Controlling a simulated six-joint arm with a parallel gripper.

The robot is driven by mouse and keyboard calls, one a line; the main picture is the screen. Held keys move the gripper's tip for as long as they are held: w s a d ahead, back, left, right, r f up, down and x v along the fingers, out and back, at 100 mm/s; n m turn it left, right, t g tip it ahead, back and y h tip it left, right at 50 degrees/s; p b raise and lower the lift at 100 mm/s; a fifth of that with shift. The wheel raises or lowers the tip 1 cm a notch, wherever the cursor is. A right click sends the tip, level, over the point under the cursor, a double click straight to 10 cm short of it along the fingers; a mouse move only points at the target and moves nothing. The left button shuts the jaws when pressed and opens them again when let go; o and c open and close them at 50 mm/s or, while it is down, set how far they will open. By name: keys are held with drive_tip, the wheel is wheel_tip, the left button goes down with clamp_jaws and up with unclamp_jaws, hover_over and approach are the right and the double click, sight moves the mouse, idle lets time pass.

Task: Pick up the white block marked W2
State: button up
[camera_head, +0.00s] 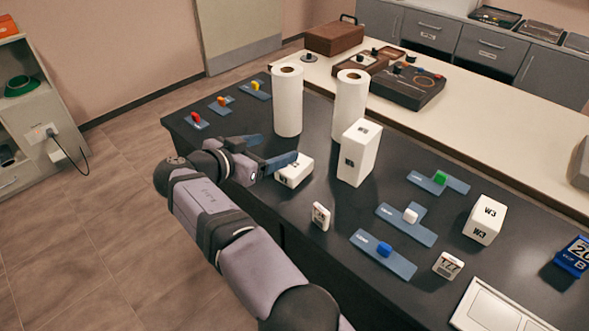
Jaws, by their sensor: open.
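No label clearly reads W2 from here. A low white block (293,171) lies on the dark table, with a small dark mark too blurred to read. A tall white block (361,148) stands upright just right of it, its dark mark also unreadable. A third white block (485,220), at the right, reads W3. My gripper (281,149) is open, at the left side of the table. Its dark blue fingers point right, and one fingertip is over or beside the low block's back left edge. I cannot tell whether they touch. Nothing shows between the fingers.
Two white paper rolls (288,102) (350,96) stand behind the low block. Small white tiles (320,216) (448,265) stand nearer the front. Blue plates carry a green (439,177), a white (410,215) and a blue piece (384,249). A blue 20 B block (573,257) is far right.

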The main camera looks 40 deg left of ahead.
approach(287, 171)
drive_tip(key=x, duration=0.4)
drive_tip(key=shift+a+f, duration=0.25)
drive_tip(key=shift+f, duration=0.05)
drive_tip(key=shift+d+p+x, duration=0.2)
drive_tip(key=shift+p+x, duration=1)
drive_tip(key=shift+x, duration=2.45)
drive_tip(key=shift+w+r, duration=0.1)
drive_tip(key=shift+r, duration=0.05)
drive_tip(key=shift+c, duration=0.2)
drive_tip(key=c, duration=1.2)
drive_tip(key=shift+c, duration=0.2)
drive_tip(key=shift+r, duration=0.1)
wheel_tip(287, 171, up, 10)
drive_tip(key=shift+b, duration=0.65)
